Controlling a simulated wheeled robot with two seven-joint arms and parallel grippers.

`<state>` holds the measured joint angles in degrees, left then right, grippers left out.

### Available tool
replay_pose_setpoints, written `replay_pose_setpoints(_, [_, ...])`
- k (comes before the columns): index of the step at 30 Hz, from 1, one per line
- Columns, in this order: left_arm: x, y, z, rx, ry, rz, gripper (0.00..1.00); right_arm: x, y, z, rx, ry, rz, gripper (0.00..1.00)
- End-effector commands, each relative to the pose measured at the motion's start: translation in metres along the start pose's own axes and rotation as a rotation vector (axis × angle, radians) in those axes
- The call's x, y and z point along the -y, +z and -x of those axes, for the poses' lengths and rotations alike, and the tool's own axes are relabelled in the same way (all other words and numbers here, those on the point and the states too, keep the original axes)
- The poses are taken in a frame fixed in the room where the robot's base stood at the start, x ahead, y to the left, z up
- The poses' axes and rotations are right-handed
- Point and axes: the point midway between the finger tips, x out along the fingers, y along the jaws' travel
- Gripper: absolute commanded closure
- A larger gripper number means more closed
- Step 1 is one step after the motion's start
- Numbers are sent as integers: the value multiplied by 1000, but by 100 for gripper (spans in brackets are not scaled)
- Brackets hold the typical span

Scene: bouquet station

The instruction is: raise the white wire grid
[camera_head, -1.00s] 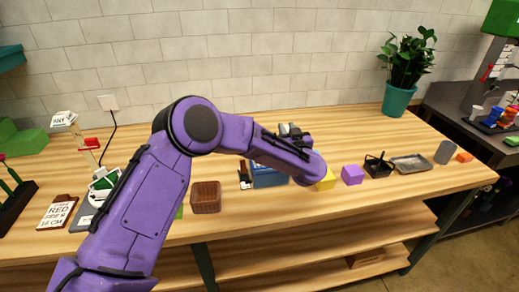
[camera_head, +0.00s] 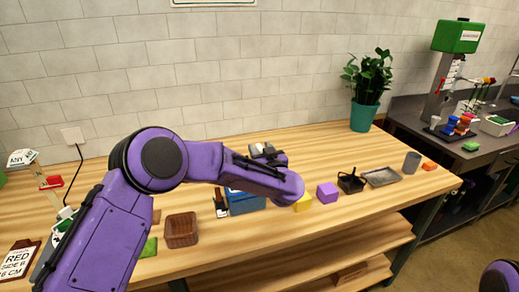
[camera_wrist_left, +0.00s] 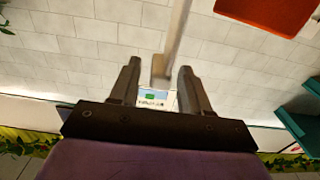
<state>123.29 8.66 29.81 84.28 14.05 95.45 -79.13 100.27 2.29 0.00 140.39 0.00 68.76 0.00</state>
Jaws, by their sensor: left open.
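I cannot make out a white wire grid in either view. My left gripper (camera_wrist_left: 158,88) is open, with its two dark fingers apart in the left wrist view. Beyond and between the fingers, a pale bar (camera_wrist_left: 175,35) and a small white panel with a green mark (camera_wrist_left: 153,97) show against the tiled wall; I see no grip on either. In the head view my left arm reaches over the workbench, and grey gripper parts (camera_head: 262,150) seem to show behind the wrist, where their fingertips are unclear. My right gripper is out of view.
On the wooden workbench (camera_head: 330,150) are a brown basket (camera_head: 181,230), a blue box (camera_head: 246,203) partly behind my arm, a yellow block (camera_head: 303,203), a purple block (camera_head: 327,192), a black caddy (camera_head: 351,182), a grey tray (camera_head: 383,177) and a grey cup (camera_head: 411,162). A potted plant (camera_head: 365,115) stands behind.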

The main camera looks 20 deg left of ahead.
Motion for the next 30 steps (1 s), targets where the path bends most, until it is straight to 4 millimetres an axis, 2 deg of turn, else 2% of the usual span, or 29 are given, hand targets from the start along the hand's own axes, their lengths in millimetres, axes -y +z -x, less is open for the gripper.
replay_pose_setpoints(1, [-1,4,12,-4,5,-2,53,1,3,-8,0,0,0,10])
replay_pose_setpoints(6, [-2,3,54,-6,6,-1,53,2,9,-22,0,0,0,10])
replay_pose_setpoints(12, [-1,1,85,-4,2,0,53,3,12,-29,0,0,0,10])
replay_pose_setpoints(16, [-1,0,91,-3,2,-1,53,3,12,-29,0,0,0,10])
replay_pose_setpoints(30, [-1,0,90,-2,2,-1,53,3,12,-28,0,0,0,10])
